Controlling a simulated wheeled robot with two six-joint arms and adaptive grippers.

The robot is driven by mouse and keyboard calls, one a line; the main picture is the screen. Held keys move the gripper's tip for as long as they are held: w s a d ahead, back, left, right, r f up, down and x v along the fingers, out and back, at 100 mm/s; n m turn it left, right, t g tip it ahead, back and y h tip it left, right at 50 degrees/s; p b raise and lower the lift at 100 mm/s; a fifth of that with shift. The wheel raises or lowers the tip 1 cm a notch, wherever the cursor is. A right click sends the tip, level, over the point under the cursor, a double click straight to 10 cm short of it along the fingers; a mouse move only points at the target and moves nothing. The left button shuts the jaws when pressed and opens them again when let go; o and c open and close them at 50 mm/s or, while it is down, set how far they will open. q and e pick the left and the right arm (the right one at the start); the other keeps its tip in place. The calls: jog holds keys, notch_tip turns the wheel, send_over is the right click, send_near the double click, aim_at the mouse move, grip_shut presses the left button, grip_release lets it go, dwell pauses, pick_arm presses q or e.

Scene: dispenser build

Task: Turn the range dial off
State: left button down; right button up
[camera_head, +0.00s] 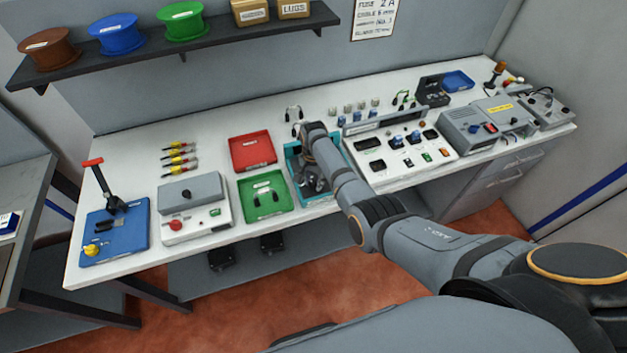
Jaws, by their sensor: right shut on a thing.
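My right arm reaches in from the right across the white bench. My right gripper (312,182) points down inside the teal tray (298,170), in the middle of the bench. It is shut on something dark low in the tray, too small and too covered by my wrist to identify. I cannot make out which control is the range dial. A grey box with a blue knob (472,129) stands at the right of the bench, away from the gripper. My left gripper is not in view.
A red tray (253,152) and a green tray (266,196) lie left of the teal tray. Farther left are a grey tester (193,208) and a blue lever press (113,237). A light panel with switches (398,143) stands close to my forearm. Spools sit on the shelf (150,50) above.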

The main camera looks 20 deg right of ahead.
aim_at(313, 182)
jog(key=shift+n, duration=0.6)
jog(key=o, duration=1.1)
jog(key=shift+o, duration=0.2)
jog(key=shift+r, duration=0.1)
notch_tip(313, 182, up, 12)
